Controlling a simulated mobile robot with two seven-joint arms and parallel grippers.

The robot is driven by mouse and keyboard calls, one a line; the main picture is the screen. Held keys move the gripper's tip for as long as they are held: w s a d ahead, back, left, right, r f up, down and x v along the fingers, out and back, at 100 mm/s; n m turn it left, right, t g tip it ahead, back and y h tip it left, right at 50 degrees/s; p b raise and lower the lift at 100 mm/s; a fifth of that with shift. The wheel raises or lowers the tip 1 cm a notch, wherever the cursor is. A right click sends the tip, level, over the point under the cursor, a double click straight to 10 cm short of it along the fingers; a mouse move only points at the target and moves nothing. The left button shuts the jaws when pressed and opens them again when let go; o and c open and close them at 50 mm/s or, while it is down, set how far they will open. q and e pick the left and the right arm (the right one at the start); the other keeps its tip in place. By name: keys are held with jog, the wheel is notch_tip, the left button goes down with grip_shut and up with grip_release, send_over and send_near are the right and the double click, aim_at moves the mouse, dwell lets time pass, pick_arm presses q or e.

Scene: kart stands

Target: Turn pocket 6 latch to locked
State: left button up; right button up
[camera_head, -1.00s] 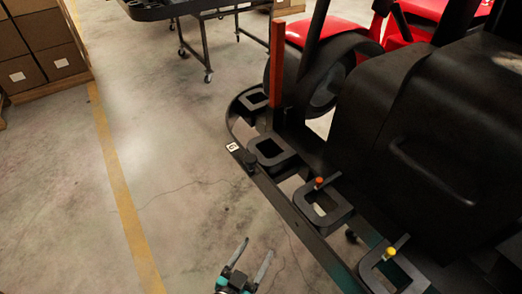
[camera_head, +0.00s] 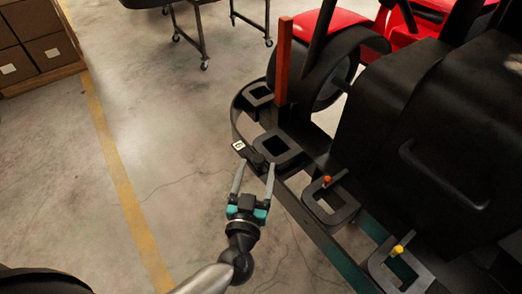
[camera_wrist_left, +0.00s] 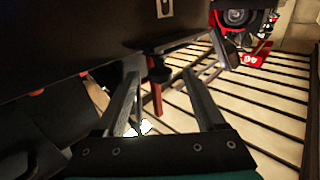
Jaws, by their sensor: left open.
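A small white label (camera_head: 239,146), seemingly marked 6, sits on the outer rim of the black kart rail. A square pocket frame (camera_head: 292,155) lies beside it. The dark latch knob (camera_head: 255,159) is on the rim by the label, partly blending into the black rail. My left gripper (camera_head: 255,172) is open, with its fingertips at the rim, one on either side of the knob. In the left wrist view its fingers (camera_wrist_left: 165,85) are spread, with a dark knob (camera_wrist_left: 157,73) between and beyond them. The latch's turn position cannot be told. My right gripper is not in view.
Other pocket frames follow along the rail, one with an orange peg (camera_head: 327,180), one with a yellow peg (camera_head: 398,250). An orange post (camera_head: 283,62) and a wheel (camera_head: 325,75) stand behind. Open concrete floor (camera_head: 165,120) lies left; boxes (camera_head: 35,45) stand far left.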

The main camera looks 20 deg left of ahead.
aim_at(260, 155)
pick_arm(q)
jog(key=w, duration=0.4)
jog(key=w+b, duration=0.1)
jog(key=w, duration=0.1)
jog(key=shift+w+a, duration=0.25)
jog(key=shift+a, duration=0.15)
jog(key=shift+c, duration=0.3)
grip_shut()
